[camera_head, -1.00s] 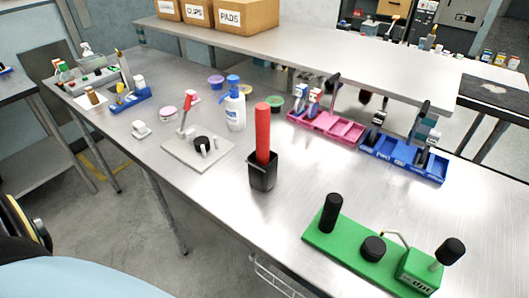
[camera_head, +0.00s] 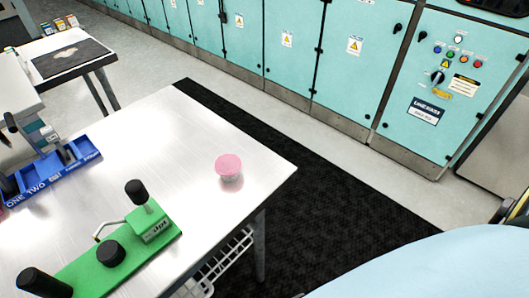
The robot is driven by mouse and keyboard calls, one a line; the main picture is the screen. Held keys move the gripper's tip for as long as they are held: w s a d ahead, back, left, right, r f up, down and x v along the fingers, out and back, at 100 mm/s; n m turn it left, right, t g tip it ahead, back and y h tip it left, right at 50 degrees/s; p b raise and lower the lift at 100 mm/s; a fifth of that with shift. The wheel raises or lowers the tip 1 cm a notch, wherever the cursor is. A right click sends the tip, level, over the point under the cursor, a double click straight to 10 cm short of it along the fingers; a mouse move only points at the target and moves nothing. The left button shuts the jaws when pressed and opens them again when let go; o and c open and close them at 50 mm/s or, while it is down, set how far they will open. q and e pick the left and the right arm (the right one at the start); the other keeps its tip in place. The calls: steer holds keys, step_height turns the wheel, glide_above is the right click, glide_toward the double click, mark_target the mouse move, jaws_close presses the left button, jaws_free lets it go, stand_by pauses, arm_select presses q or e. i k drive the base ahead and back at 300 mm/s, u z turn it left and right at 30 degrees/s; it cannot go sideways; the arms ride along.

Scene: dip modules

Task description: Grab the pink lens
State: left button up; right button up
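A small round pink lens (camera_head: 228,165) in a clear, pale holder or cup sits on the metal table (camera_head: 185,125), near its right corner. It stands apart from the other things on the table. Neither of my grippers shows in the head view. A light blue rounded shape fills the bottom right corner.
A green fixture (camera_head: 130,245) with black knobs stands left of the pink lens. A blue tray (camera_head: 75,165) lies at the table's left. The table around the lens is clear. Teal cabinets (camera_head: 290,45) line the back, and a black mat (camera_head: 330,200) covers the floor.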

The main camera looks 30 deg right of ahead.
mark_target(226, 164)
steer(key=u, duration=1.75)
steer(key=k, duration=0.85)
steer(key=z, duration=1.25)
steer(key=i, duration=0.5)
steer(key=u, duration=0.05)
